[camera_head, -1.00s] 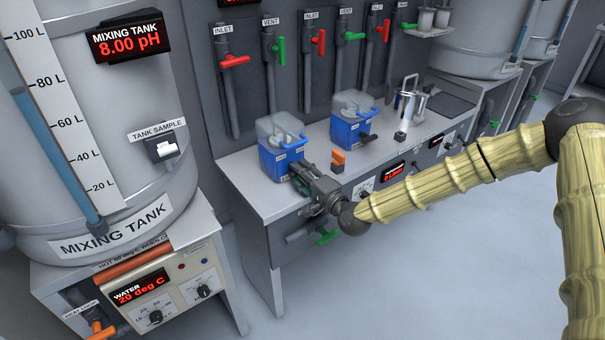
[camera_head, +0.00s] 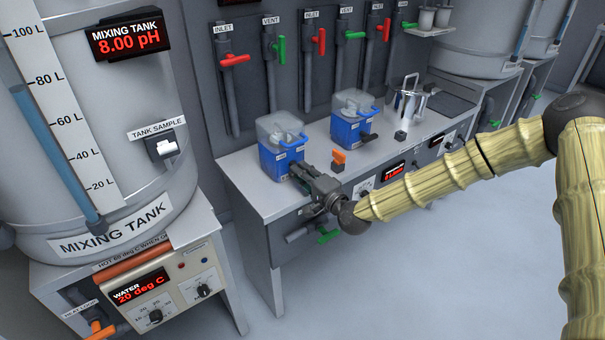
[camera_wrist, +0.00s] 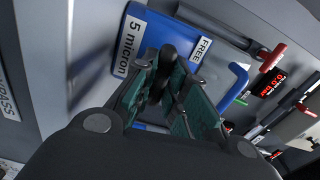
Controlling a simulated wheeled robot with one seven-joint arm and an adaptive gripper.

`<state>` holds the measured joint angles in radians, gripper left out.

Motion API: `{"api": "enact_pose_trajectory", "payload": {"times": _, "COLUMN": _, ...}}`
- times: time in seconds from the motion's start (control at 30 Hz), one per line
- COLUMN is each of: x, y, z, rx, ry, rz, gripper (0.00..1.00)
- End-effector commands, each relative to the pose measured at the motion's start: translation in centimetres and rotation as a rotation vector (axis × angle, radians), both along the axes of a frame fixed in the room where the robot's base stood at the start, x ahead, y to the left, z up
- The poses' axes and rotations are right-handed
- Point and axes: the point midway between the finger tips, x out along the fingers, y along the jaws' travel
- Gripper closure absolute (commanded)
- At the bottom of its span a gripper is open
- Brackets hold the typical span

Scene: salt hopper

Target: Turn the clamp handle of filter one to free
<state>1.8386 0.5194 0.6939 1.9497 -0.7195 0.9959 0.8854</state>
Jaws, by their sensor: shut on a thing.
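Filter one is the nearer blue box with a clear lid (camera_head: 280,150) on the grey bench. In the wrist view its blue face (camera_wrist: 150,40) carries the labels "5 micron" and "FREE". My gripper (camera_head: 303,172) is at the front of this filter. In the wrist view my gripper (camera_wrist: 172,92) has its green-padded fingers closed around the black clamp handle (camera_wrist: 168,62), whose rounded end shows between them. The "FREE" label is just right of the handle. The handle's base is hidden by the fingers, and in the head view the gripper covers the handle.
A second blue filter (camera_head: 354,120) with a black handle stands to the right. An orange-handled valve (camera_head: 338,158) sits close to my gripper's right. A green-handled valve (camera_head: 328,236) is below the bench front. Red and green pipe valves line the wall behind. The mixing tank (camera_head: 100,130) is at left.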

Motion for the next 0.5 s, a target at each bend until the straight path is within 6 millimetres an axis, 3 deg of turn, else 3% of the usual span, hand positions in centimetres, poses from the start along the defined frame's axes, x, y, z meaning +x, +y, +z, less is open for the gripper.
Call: {"api": "enact_pose_trajectory", "payload": {"times": 0.5, "x": 0.00, "y": 0.00, "z": -0.19, "rx": -0.363, "ry": -0.263, "rz": 0.001, "gripper": 1.00}}
